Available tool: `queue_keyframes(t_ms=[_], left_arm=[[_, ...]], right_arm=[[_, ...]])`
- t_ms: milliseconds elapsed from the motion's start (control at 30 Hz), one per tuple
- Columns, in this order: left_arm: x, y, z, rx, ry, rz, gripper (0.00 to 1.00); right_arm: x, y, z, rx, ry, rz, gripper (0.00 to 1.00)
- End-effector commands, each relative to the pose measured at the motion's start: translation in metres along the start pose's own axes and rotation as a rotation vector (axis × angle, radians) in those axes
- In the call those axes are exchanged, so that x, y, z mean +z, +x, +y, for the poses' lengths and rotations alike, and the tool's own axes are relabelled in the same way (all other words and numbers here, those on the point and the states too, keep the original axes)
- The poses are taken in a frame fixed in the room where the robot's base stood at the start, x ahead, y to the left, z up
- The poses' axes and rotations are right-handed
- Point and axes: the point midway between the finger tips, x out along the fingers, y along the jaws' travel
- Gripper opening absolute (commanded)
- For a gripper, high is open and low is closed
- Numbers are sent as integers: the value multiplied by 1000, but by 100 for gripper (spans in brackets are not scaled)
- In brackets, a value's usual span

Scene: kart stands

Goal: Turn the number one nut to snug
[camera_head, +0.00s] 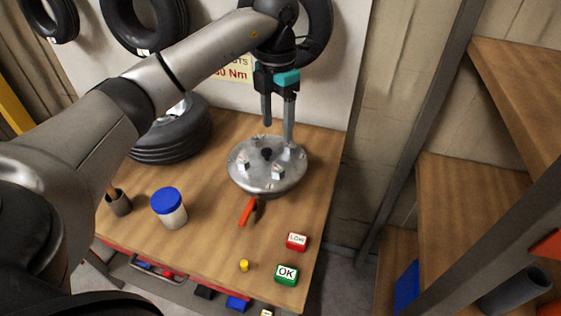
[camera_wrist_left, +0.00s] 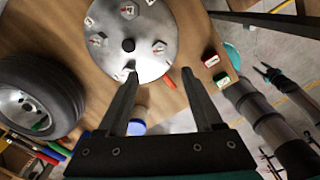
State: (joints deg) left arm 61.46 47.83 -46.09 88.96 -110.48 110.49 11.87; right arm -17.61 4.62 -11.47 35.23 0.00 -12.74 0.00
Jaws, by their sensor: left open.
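The round metal hub plate (camera_head: 240,178) lies on the bench with several labelled nuts around its dark centre. It also shows in the left wrist view (camera_wrist_left: 150,62). The nut labels are too small to read, so I cannot tell which is number one. My left gripper (camera_head: 278,134) points down over the plate's far side, its fingers apart and holding nothing. In the left wrist view its open fingers (camera_wrist_left: 159,76) reach toward the plate, one tip overlapping the nut nearest the camera (camera_wrist_left: 123,74). A small dark gripper (camera_wrist_left: 266,72), apparently my right one, is at that view's right.
An orange-handled tool (camera_head: 247,212) lies just in front of the plate. A red LOW block (camera_head: 297,242), green OK block (camera_head: 286,275) and yellow piece (camera_head: 244,266) sit near the front edge.

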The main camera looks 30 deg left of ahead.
Motion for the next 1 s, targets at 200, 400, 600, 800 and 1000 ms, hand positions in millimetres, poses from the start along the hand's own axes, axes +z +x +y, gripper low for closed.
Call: queue_keyframes(t_ms=[200,400,600,800,1000], left_arm=[[-1,50,-1,-2,0,4,68],[0,91,-1,-2,-1,2,68],[0,117,-1,-2,-1,0,68],[0,125,0,-1,0,-1,68],[0,126,0,-1,0,-1,68]], right_arm=[[3,2,-1,-1,-1,-5,50],[-10,4,1,1,-1,16,50],[-12,5,1,2,-1,22,50],[-12,5,1,2,0,21,50],[-11,5,1,2,0,20,50]])
